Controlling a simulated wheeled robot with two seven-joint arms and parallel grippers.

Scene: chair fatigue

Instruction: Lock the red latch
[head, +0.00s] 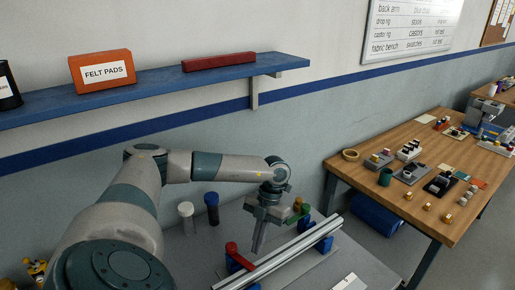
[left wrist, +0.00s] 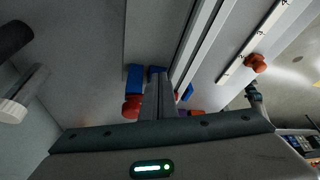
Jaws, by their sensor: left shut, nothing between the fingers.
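The red latch (head: 239,256) is a red lever with a rounded end, beside a blue block at the near-left end of a long aluminium rail (head: 285,257). My left gripper (head: 259,246) points down, its fingers shut and empty, just right of the latch in the head view and apparently close to the rail. In the left wrist view the shut fingers (left wrist: 165,95) reach toward the rail (left wrist: 193,45). A red rounded part (left wrist: 132,106) and a blue block (left wrist: 134,78) lie left of them; the fingers and gripper body hide part of the fixture. My right gripper is not visible.
A green part (head: 300,209) and a blue block (head: 323,244) sit toward the rail's far end. A white-topped cylinder (head: 186,214) and a dark blue one (head: 211,207) stand behind the gripper. A white marked strip (head: 350,283) lies at the front right.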

